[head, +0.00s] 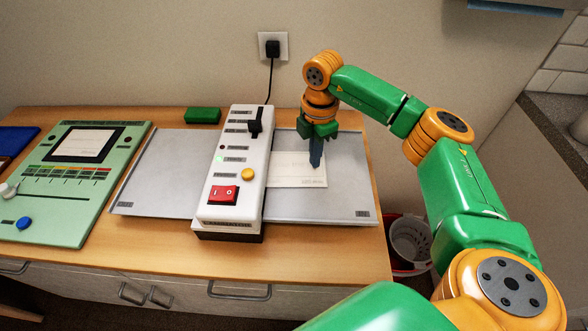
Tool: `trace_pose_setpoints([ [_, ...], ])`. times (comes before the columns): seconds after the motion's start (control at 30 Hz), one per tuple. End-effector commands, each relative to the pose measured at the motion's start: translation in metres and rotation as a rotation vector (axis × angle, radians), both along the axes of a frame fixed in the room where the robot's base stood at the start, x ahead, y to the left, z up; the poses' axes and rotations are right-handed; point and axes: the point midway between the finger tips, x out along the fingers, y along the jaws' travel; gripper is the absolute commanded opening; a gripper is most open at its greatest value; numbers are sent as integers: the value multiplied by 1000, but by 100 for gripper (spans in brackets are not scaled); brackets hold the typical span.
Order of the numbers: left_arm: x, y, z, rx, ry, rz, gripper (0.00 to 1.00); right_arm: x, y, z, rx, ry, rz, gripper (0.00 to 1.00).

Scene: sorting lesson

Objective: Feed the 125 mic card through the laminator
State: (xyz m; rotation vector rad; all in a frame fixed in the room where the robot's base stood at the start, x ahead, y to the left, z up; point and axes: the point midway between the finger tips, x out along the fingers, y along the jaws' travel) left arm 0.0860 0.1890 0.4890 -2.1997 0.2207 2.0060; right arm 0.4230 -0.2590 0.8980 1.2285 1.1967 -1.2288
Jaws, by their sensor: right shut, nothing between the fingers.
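The white laminator (240,165) stands on the wooden table with a grey metal tray on each side. Its front has a red rocker switch (223,195), a yellow button (248,174), a black lever (255,125) and a lit green lamp (221,159). A white card (290,178) lies flat on the right tray (345,200), close against the laminator's right side. Its printing is too small to read. My right gripper (316,164) points down over the card's right part, shut and empty. I cannot tell whether its tips touch the card. My left gripper is not in view.
A pale green panel (60,215) with a screen, a blue knob and a white knob lies at the left. A green block (203,115) sits behind the left tray (160,180). A black cable runs to the wall socket (273,47). A white bin (410,240) stands on the floor right of the table.

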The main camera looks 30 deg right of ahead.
Motion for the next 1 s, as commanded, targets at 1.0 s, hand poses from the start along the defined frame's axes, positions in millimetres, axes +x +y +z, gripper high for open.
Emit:
trace_pose_setpoints([
  [1.0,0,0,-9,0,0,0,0,0,0,-14,0,0,0,0],
])
